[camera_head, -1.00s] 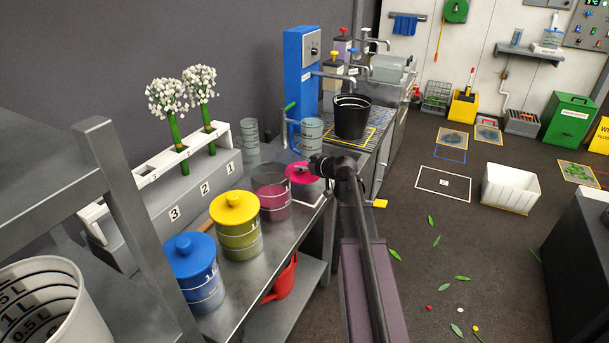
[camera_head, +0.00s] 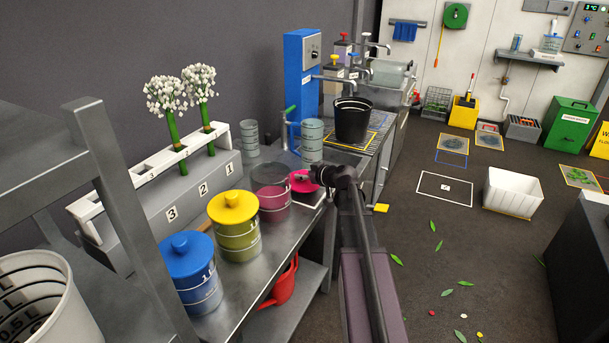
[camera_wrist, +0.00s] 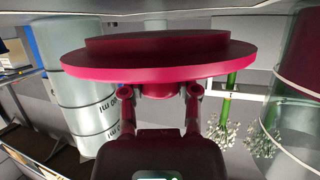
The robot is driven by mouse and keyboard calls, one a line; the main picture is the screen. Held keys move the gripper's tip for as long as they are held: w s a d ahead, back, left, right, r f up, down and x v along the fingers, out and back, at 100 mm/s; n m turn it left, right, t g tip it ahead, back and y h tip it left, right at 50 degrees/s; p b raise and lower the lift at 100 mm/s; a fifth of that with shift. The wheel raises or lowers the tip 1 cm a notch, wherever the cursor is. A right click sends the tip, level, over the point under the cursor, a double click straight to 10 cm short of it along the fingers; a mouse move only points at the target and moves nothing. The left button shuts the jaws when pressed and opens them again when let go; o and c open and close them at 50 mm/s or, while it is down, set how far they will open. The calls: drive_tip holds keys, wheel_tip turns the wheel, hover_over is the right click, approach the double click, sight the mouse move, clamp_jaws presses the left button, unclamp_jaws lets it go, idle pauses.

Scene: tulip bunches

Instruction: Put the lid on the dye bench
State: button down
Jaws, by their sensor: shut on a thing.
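The pink lid (camera_head: 303,184) is at the right part of the dye bench (camera_head: 237,283), over or on a white-outlined square (camera_head: 313,203). The wrist view, upside down, shows the lid (camera_wrist: 160,60) large, with its knob between my fingertips. My gripper (camera_head: 308,178) is shut on that knob; it also shows in the wrist view (camera_wrist: 157,92). Whether the lid touches the bench is unclear. The open glass jar with pink dye (camera_head: 273,205) stands just left of the lid. Yellow-lidded (camera_head: 236,240) and blue-lidded (camera_head: 196,282) jars stand nearer.
Clear graduated jars (camera_head: 312,140) stand behind the lid. A black bucket (camera_head: 351,120) stands on the grate by the blue dispenser (camera_head: 301,80). A rack (camera_head: 195,185) with white flowers lines the wall side. A metal shelf post (camera_head: 135,225) rises at left.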

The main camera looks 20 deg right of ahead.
drive_tip(key=shift+s+f, duration=0.2)
drive_tip(key=shift+c, duration=1.8)
unclamp_jaws()
drive_tip(key=shift+a+b, duration=0.1)
drive_tip(key=shift+b, duration=0.2)
drive_tip(key=shift+f, duration=0.1)
drive_tip(key=shift+r+p, duration=0.2)
drive_tip(key=shift+p, duration=0.15)
drive_tip(key=shift+w+r, duration=0.1)
drive_tip(key=shift+r, duration=0.15)
drive_tip(key=shift+r+p, duration=0.3)
drive_tip(key=shift+p, duration=0.2)
drive_tip(key=p+v, duration=0.4)
drive_tip(key=v, duration=0.8)
drive_tip(key=shift+w+f, duration=0.1)
